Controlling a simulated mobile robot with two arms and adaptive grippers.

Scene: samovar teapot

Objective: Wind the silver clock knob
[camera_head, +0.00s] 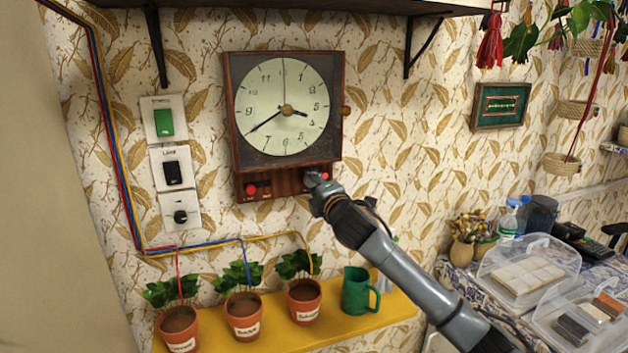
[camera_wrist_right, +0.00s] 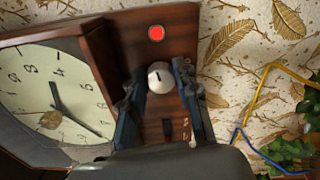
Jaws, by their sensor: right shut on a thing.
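A square wooden wall clock (camera_head: 283,62) hangs on the papered wall, with a pale dial and a wooden panel (camera_head: 285,184) below it. The silver clock knob (camera_wrist_right: 160,78) sits on this panel in the right wrist view, round and pale with a dark mark. My right gripper (camera_head: 315,183) reaches up to the panel's right part and hides the knob in the head view. In the right wrist view its two fingers stand on either side of the knob, shut on it. My left gripper is in neither view.
A red button (camera_wrist_right: 156,32) is close beside the knob. Wall switches (camera_head: 172,168) are left of the clock. Below, a yellow shelf (camera_head: 398,305) holds potted plants (camera_head: 243,315) and a green mug (camera_head: 358,291). A table with clear boxes (camera_head: 528,268) is at right.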

